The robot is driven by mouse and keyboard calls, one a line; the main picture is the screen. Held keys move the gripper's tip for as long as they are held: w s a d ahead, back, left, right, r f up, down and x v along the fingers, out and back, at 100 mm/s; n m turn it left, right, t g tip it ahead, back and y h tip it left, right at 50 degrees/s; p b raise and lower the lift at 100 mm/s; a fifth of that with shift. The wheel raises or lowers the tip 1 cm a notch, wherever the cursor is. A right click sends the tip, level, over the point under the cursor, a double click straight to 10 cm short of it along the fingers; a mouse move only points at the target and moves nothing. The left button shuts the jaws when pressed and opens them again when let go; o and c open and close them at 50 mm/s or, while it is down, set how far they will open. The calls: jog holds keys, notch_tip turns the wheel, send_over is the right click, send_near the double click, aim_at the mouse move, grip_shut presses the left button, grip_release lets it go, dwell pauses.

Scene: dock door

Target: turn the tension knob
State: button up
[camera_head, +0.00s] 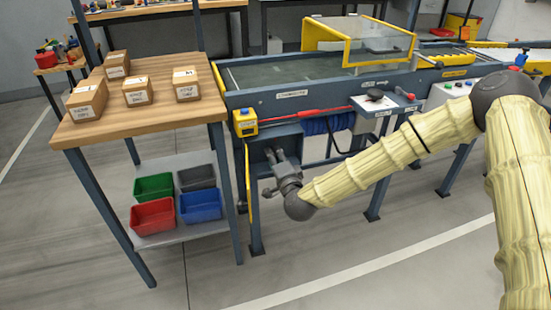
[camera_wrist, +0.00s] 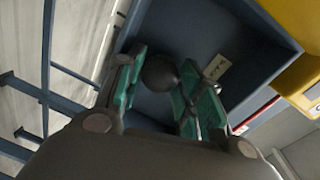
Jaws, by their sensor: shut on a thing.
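The tension knob (camera_wrist: 160,72) is a dark round knob inside a blue recessed housing (camera_wrist: 262,68) in the wrist view. A small pale label is on the housing beside it. My gripper (camera_wrist: 158,78) has its green-padded fingers on both sides of the knob and is shut on it. In the head view my gripper (camera_head: 277,158) reaches into the blue housing below the conveyor's near left corner. The knob cannot be made out there, as my gripper is in front of it.
A wooden table (camera_head: 145,108) with several cartons stands left of the conveyor (camera_head: 295,95). Colored bins (camera_head: 152,217) sit on its lower shelf. A yellow box (camera_head: 245,122) is just above my gripper, and a red bar (camera_head: 305,114) runs along the conveyor. The front floor is open.

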dwell(0.3)
jog(key=o, duration=1)
jog(key=shift+d, duration=0.1)
jog(key=shift+s, duration=0.15)
jog(key=shift+v, duration=3.85)
